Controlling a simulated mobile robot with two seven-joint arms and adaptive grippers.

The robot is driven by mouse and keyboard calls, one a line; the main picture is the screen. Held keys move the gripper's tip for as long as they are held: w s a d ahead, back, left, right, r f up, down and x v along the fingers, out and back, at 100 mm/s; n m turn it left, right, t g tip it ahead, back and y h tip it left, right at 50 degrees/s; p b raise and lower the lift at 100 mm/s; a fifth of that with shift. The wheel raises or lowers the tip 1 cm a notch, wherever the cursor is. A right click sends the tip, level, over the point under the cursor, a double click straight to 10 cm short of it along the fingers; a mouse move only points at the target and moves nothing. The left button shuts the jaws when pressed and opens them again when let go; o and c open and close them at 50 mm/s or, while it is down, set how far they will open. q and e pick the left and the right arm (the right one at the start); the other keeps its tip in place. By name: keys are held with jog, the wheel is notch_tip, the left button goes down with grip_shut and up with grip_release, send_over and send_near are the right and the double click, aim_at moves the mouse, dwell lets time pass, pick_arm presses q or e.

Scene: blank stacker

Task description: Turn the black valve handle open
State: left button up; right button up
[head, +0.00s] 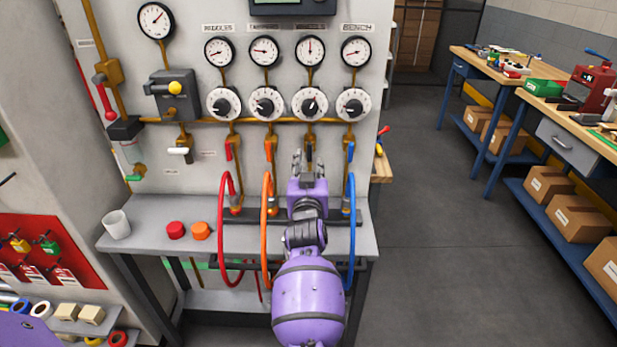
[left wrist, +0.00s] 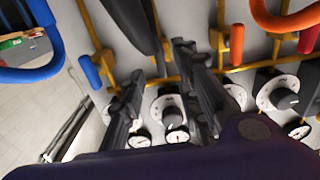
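The black valve handle (head: 309,152) points up on the third pipe from the left, below the round gauges. My left gripper (head: 308,163) is in front of it, with its fingers pointing up toward the panel. In the left wrist view the two dark fingers (left wrist: 160,95) are spread apart. A long black piece (left wrist: 134,22), which looks like the black handle, reaches in between them from the top. I see no finger closed on it, and contact is hard to judge. The lower part of the black valve is hidden behind my gripper in the head view. My right gripper is not in view.
Orange (head: 270,149) and blue (head: 350,152) handles flank the black one, with a red handle (head: 228,150) farther left. Red (head: 222,230), orange (head: 265,235) and blue (head: 352,235) hoses loop beside my arm. A white cup (head: 116,224) stands on the shelf.

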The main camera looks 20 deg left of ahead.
pick_arm(q)
jog(key=v, duration=0.6)
dwell(0.4)
